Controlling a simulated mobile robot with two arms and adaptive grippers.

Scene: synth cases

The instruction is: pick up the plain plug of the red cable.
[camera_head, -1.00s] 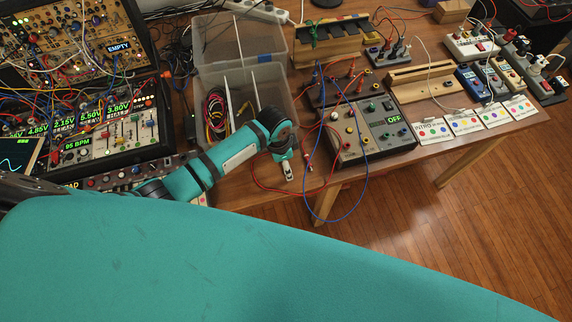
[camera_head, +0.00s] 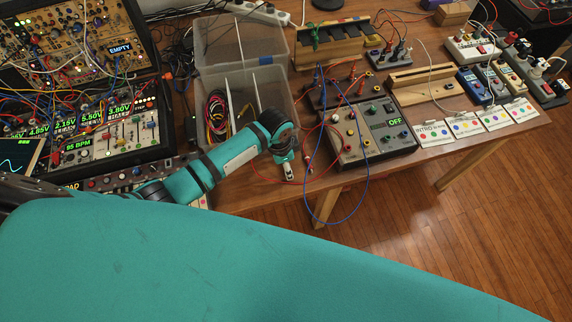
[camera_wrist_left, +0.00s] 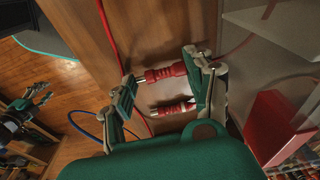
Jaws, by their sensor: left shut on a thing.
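In the left wrist view, two red plugs lie near each other over the table edge. The upper plug (camera_wrist_left: 166,73) looks plain red and spans the space between the fingers of my left gripper (camera_wrist_left: 162,84), touching or nearly touching both. The lower plug (camera_wrist_left: 172,109) has a pale band and lies just beside it. A red cable (camera_wrist_left: 110,38) runs along the wood. In the head view, my left gripper (camera_head: 288,171) is low at the table's front edge, and a small red plug (camera_head: 309,164) shows just right of it. What looks like my right gripper (camera_wrist_left: 24,108) is at the wrist view's left; its opening is unclear.
A clear divided bin (camera_head: 272,88) stands behind my left arm. Right of the gripper is a grey box (camera_head: 372,155) with sockets and an OFF display. A blue cable (camera_head: 366,190) loops below the table edge. In the wrist view a red block (camera_wrist_left: 270,125) stands at right.

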